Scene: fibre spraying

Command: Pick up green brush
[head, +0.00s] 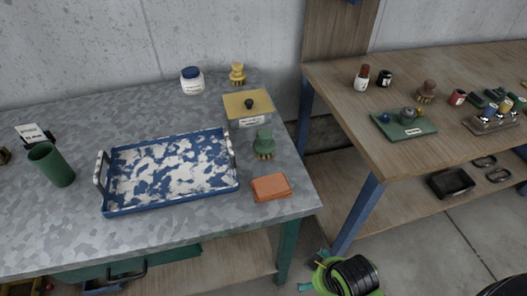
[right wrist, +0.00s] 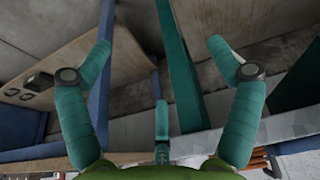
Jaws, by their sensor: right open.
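The green brush (head: 264,145) stands on the grey metal-topped table, near its right side. It has a green knob-like handle on top and yellowish bristles below. It is just in front of a yellow-lidded box (head: 249,108) and behind an orange-brown cloth or sponge (head: 270,187). My right gripper (right wrist: 158,48) shows in the right wrist view with its teal fingers spread wide and nothing between them. The brush does not show clearly in that view. In the head view, a green and black part of my right arm is low at the bottom, off the table's right front corner. My left gripper is not in view.
A blue-and-white tray (head: 222,187) fills the table's middle. A green cup (head: 51,165) stands left; a white jar (head: 192,81) and yellow brush (head: 237,74) stand behind. A wooden bench (head: 350,100) with small items is right, across a gap.

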